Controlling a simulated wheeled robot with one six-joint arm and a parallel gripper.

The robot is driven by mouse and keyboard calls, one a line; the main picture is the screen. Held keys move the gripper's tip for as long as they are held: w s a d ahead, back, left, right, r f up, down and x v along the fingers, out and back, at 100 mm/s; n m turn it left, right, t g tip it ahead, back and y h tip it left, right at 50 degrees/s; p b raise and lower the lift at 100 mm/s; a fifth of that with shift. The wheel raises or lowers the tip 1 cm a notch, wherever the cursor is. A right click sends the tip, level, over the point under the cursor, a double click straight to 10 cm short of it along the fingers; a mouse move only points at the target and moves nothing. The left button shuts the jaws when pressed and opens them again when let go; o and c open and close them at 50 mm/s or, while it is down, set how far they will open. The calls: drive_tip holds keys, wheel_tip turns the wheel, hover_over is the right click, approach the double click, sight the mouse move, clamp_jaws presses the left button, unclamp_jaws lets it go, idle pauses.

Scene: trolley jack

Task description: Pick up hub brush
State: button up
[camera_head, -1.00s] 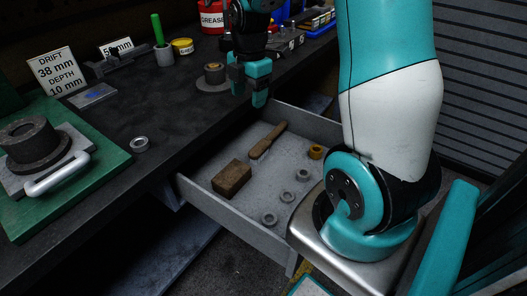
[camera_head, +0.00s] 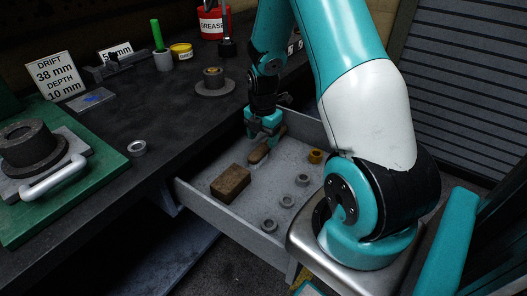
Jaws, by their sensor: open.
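A long brown wooden piece (camera_head: 258,154), which looks like the hub brush, lies in the open grey drawer (camera_head: 222,212) towards its back. My gripper (camera_head: 264,139) points down into the drawer, right over the brush.
A brown block (camera_head: 231,183) lies nearer the drawer's front left. The dark bench (camera_head: 150,190) holds a flanged hub (camera_head: 213,82) close to my arm.

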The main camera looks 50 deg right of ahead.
sight(263, 147)
wheel_tip(263, 147, down, 5)
drive_tip(key=shift+r, duration=0.1)
drive_tip(key=c, duration=1.1)
